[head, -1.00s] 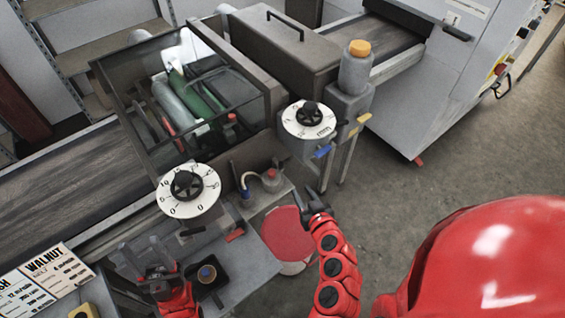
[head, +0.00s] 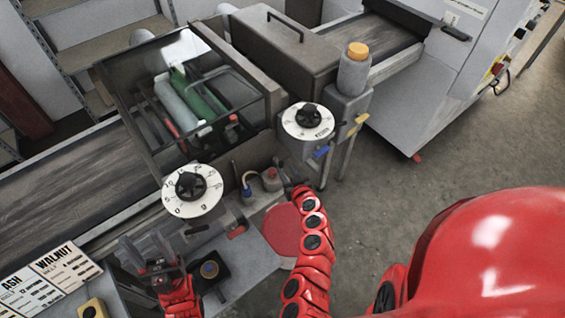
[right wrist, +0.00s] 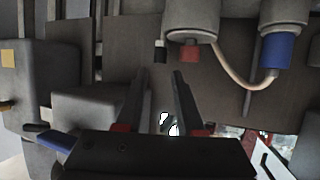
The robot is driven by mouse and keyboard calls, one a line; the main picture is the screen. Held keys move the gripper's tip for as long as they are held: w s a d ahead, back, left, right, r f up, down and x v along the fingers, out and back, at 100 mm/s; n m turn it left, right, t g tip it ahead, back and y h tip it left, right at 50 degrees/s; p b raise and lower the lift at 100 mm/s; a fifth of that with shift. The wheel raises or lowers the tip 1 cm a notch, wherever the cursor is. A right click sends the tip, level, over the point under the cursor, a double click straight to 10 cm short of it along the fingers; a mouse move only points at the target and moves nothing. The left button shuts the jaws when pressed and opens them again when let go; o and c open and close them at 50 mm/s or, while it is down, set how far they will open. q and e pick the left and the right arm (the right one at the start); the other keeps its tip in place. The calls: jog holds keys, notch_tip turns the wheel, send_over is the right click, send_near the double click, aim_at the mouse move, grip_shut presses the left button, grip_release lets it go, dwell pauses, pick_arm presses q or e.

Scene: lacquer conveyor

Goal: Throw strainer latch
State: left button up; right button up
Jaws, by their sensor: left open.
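Below the roller housing, a small grey canister with a red cap (head: 271,180) stands beside a blue-collared pot (head: 247,192), with a pale hose near them. In the right wrist view, two grey cylinders show at the top, one with a red tab (right wrist: 190,53), the other with a blue collar (right wrist: 283,50). I cannot tell which part is the strainer latch. My right gripper (head: 285,168) is beside the canister; in its wrist view the fingers (right wrist: 161,75) are apart with nothing between them. My left gripper (head: 145,246) is open and empty at the lower left.
Two dial knobs (head: 191,186) (head: 308,119) flank the area. The floor at right is clear.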

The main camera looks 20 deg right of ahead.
aim_at(281, 163)
jog(key=shift+p+x, duration=0.35)
jog(key=shift+x, duration=2.15)
grip_shut()
